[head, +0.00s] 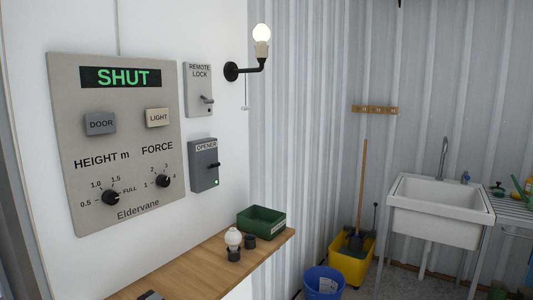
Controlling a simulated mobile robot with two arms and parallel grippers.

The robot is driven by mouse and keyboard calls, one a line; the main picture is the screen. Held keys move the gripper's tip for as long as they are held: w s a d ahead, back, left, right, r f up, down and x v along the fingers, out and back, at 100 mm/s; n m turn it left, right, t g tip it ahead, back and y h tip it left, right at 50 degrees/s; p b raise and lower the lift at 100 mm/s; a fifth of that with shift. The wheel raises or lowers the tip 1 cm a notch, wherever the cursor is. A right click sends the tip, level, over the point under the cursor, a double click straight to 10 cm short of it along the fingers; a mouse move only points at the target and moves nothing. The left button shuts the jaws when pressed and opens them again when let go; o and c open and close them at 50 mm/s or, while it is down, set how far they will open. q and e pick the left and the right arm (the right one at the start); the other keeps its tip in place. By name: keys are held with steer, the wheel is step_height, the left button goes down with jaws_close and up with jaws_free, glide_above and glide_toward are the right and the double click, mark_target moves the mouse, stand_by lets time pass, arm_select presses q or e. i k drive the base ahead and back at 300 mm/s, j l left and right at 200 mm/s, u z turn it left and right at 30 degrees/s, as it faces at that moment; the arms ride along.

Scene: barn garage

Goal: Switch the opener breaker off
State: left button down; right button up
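The opener breaker (204,165) is a dark grey box labelled "OPENER" on the white wall, right of the big control panel. I cannot tell the lever's exact position. The control panel (120,183) has a display reading "SHUT" in green, DOOR and LIGHT buttons, and HEIGHT and FORCE knobs. Above the breaker is a lighter grey "REMOTE LOCK" box (197,86) with its own lever. Neither of my grippers is in the head view.
A wooden shelf (190,270) runs below the breaker, holding a green bin (262,222), a small white bulb-like object (233,239) and dark small parts. A lit wall lamp (262,40) juts out above. A yellow bucket (350,262), blue bucket (323,281) and sink (437,212) stand right.

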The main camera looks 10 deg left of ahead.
mark_target(218, 164)
steer(key=i+l+z, duration=0.1)
steer(key=i+l, duration=0.7)
steer(key=i, duration=0.15)
